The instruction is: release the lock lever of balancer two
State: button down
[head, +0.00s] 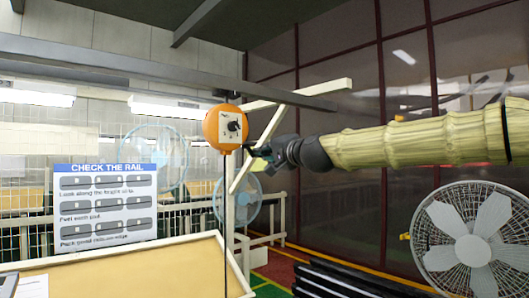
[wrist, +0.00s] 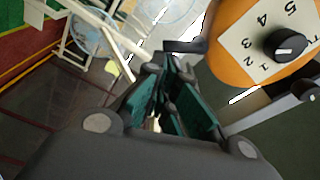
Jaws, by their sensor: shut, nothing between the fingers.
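One orange balancer (head: 212,127) hangs under the overhead rail in the head view, with a pale dial plate and a dark knob facing me. In the wrist view the balancer (wrist: 228,62) fills the upper right, its plate numbered around a black knob (wrist: 286,45). A short dark lever (wrist: 184,46) sticks out from its side, to the left in the wrist view. My gripper (head: 254,153) is just right of the balancer. In the wrist view its fingertips (wrist: 168,68) are together and empty, just below the lever; I cannot tell if they touch it. No balancer number is legible.
A cord (head: 225,210) hangs below the balancer. A pale angled frame (head: 262,145) stands behind my gripper. A "CHECK THE RAIL" board (head: 105,203) is at left above a bench (head: 190,262). A large fan (head: 474,240) stands at lower right.

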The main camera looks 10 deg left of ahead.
dwell(0.4)
jog(key=s+d+r+b, duration=0.1)
jog(key=s+d+b, duration=0.2)
jog(key=d, duration=0.5)
jog(key=shift+s+d+r, duration=0.2)
jog(key=shift+s+r, duration=0.05)
jog(key=shift+s, duration=0.4)
jog(key=shift+a, duration=0.1)
